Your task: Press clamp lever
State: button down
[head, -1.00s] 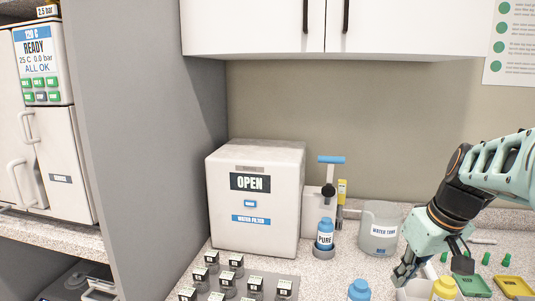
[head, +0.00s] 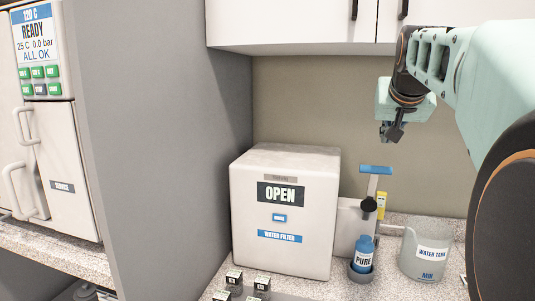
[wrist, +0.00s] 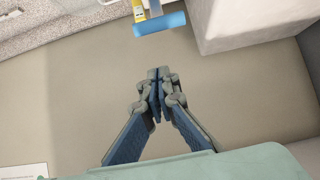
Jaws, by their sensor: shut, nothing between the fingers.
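The clamp lever (head: 376,169) has a blue T-shaped handle on a grey post, raised above a white clamp body (head: 347,227) beside the water filter box. In the wrist view its blue bar (wrist: 160,23) shows at the top, beyond the fingertips. My gripper (head: 388,138) is shut and empty. It hangs above the lever handle and a little to its right, with a visible gap. In the wrist view the fingertips (wrist: 158,74) meet and point toward the blue bar without touching it. A blue-capped PURE bottle (head: 363,254) stands upright in a round holder below the lever.
The white water filter box (head: 285,211), marked OPEN, stands left of the clamp. A clear water tank (head: 425,253) stands to its right. Small dark-bodied vials (head: 262,286) stand in front. White cabinets (head: 290,22) hang above. A grey partition (head: 160,150) is at left.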

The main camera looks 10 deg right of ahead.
jog(key=shift+w+a+r, duration=0.1)
jog(key=shift+w+r, duration=0.15)
jog(key=shift+r, duration=0.15)
jog(key=w+f, duration=0.1)
jog(key=f, duration=0.1)
jog(key=w+d+f, duration=0.1)
jog(key=w+f, duration=0.1)
jog(key=f, duration=0.1)
jog(key=w+d+f, duration=0.1)
jog(key=w+f, duration=0.1)
jog(key=shift+d+f, duration=0.2)
jog(key=shift+s+a+f, duration=0.15)
jog(key=shift+s+f, duration=0.3)
jog(key=shift+f, duration=0.1)
